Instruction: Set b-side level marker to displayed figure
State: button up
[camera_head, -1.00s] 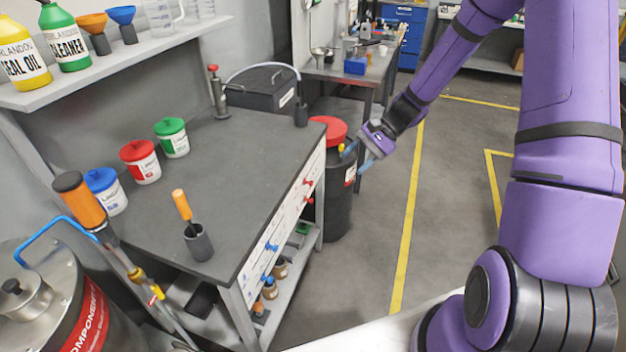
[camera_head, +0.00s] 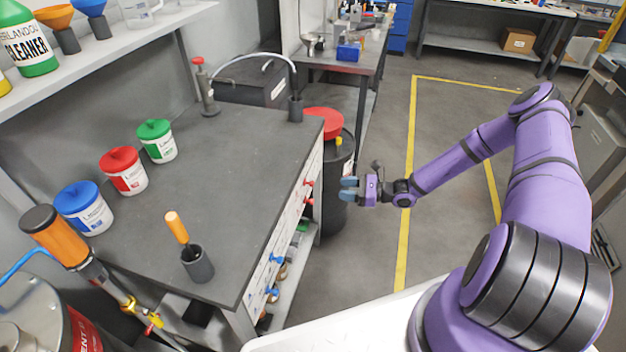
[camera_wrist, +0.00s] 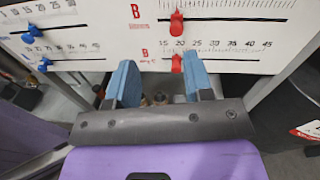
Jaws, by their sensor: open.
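A white scale panel fills the top of the wrist view, its bare face showing (camera_wrist: 240,52). Its right part has two rows marked with a red B. An upper red marker (camera_wrist: 176,23) and a lower red marker (camera_wrist: 176,63) sit on them. The lower one is near the printed 15 and 20. Both also show on the bench side in the head view (camera_head: 309,183). My gripper (camera_head: 346,188) is open and empty, in front of the panel with a gap. I see no readable displayed figure.
Two blue markers (camera_wrist: 27,28) sit on the panel's left part. The dark bench top (camera_head: 210,160) holds blue, red and green-lidded tubs and a cup with an orange-handled tool (camera_head: 197,263). A black drum with a red lid (camera_head: 325,122) stands beyond the bench. Floor to the right is clear.

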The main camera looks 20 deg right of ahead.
aim_at(313, 184)
jog(key=w+a, duration=0.2)
jog(key=a, duration=0.1)
jog(key=w+a+f+m+t, duration=0.1)
jog(key=w+a, duration=0.1)
jog(key=w, duration=0.1)
jog(key=w+a+f+m, duration=0.1)
jog(key=w+a, duration=0.1)
jog(key=a, duration=0.1)
jog(key=shift+w+a+f+t, duration=0.2)
jog(key=shift+a+t, duration=0.15)
jog(key=shift+t, duration=0.05)
grip_shut()
